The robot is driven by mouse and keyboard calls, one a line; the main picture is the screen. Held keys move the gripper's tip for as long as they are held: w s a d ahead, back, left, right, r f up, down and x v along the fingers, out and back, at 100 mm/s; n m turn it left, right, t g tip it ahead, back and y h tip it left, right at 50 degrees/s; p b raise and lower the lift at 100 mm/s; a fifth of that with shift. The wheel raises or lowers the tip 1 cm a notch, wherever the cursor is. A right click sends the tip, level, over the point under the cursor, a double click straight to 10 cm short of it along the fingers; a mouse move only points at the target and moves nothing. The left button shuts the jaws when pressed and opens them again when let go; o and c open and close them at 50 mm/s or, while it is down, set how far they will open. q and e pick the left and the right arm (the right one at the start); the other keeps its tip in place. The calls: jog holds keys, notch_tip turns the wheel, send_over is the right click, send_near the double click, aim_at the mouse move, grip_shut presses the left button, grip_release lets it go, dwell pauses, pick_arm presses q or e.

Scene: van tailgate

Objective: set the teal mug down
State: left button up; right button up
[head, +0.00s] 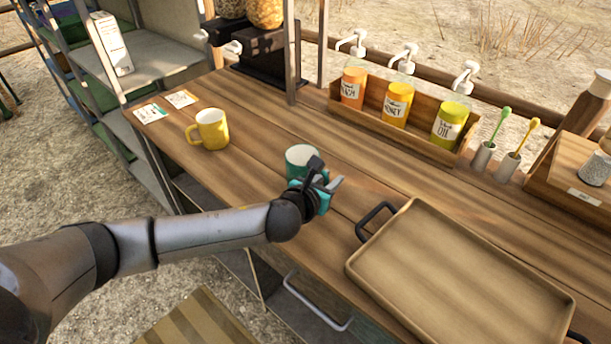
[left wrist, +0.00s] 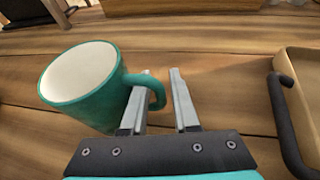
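The teal mug (head: 301,163), white inside, is upright at the middle of the wooden counter (head: 255,125). My gripper hides its lower part in the head view, so contact with the counter is hard to confirm there. In the left wrist view the mug (left wrist: 85,88) is at left, its handle (left wrist: 159,92) reaching right to the fingers. My left gripper (head: 332,184) is at the handle side of the mug. Its fingers (left wrist: 160,72) are apart, with the outer part of the handle in the gap and clear space beside the right finger. My right gripper is not in view.
A yellow mug (head: 210,130) stands to the left, near two cards (head: 165,106). A wooden tray (head: 450,280) with dark handles lies close on the right. A crate of bottles (head: 405,125) and two toothbrush cups (head: 494,160) line the back. Bare counter lies between the mugs.

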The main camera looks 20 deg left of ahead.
pick_arm(q)
jog(key=shift+w+d+f, duration=0.1)
jog(key=shift+w+f, duration=0.15)
jog(key=shift+w, duration=0.25)
jog(key=shift+c, duration=0.2)
grip_shut()
dwell(0.9)
